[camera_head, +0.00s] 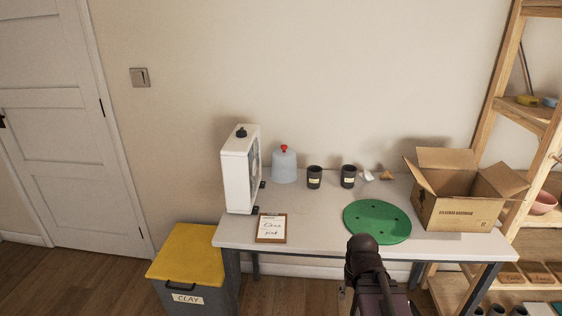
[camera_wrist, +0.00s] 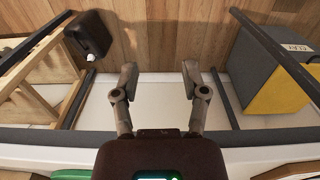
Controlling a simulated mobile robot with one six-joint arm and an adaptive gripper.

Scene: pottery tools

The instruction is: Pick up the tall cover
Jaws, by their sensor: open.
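The tall cover appears to be the pale blue, see-through dome (camera_head: 284,167) with a red knob on top. It stands upright at the back of the white table (camera_head: 290,236), beside a white boxy device. In the head view my dark arm is at the table's front edge, right of and nearer than the dome. My gripper (camera_wrist: 162,82) shows in the wrist view with its two fingers spread and nothing between them. It is well apart from the dome, which is not in the wrist view.
The white device (camera_head: 238,170) stands left of the dome; two dark cups (camera_head: 314,177) stand right. A green disc (camera_head: 377,222), an open carton (camera_head: 455,205) and a clipboard (camera_head: 271,229) lie on the table. A yellow-lidded clay bin (camera_head: 185,252) stands left. A black canister (camera_wrist: 88,36) is on the floor.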

